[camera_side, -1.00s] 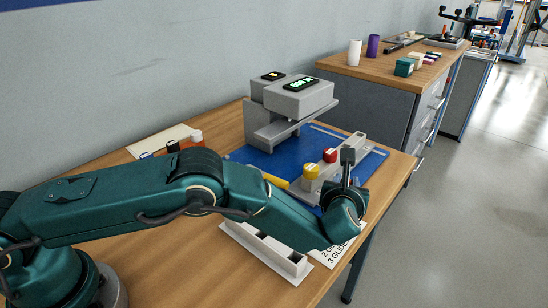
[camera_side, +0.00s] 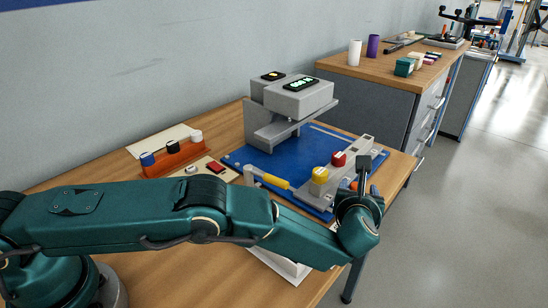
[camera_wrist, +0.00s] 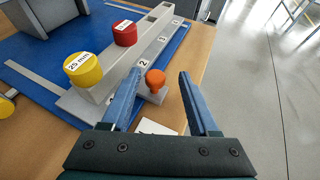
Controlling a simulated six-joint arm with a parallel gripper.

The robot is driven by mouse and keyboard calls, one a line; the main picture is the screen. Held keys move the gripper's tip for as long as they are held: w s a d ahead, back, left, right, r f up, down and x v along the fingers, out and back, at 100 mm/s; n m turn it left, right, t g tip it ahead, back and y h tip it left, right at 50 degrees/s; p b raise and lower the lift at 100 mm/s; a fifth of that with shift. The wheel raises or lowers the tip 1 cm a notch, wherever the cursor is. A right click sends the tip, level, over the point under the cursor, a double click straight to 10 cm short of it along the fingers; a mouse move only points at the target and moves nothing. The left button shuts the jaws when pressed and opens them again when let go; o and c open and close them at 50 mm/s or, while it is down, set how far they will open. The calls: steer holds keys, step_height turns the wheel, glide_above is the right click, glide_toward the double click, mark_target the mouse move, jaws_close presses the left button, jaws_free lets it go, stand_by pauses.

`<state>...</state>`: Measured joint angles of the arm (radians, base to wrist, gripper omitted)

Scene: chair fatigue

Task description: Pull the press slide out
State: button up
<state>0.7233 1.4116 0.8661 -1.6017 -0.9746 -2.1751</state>
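The press slide is a long grey bar (camera_side: 353,158) with numbered sockets, also in the wrist view (camera_wrist: 143,54). A yellow "25 mm" cap (camera_side: 320,175) and a red cap (camera_side: 339,159) stand on it. A mushroom-shaped orange knob (camera_wrist: 155,80) rises from a small grey tab on its near side. The grey press (camera_side: 296,100) stands behind the bar. My gripper (camera_wrist: 160,73) is open, with blue fingers to the left and right of the knob, and a gap shows on the right. In the side view my gripper (camera_side: 366,176) is at the bar's right side; contact cannot be told.
A blue base plate (camera_side: 258,158) lies under the press. A yellow-handled lever (camera_side: 275,181) lies left of the bar. An orange rack (camera_side: 172,160) with capped pieces is at the left. A white block (camera_side: 282,265) is partly hidden by my arm. The table edge is close on the right.

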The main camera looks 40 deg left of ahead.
steer(key=shift+v, duration=2.55)
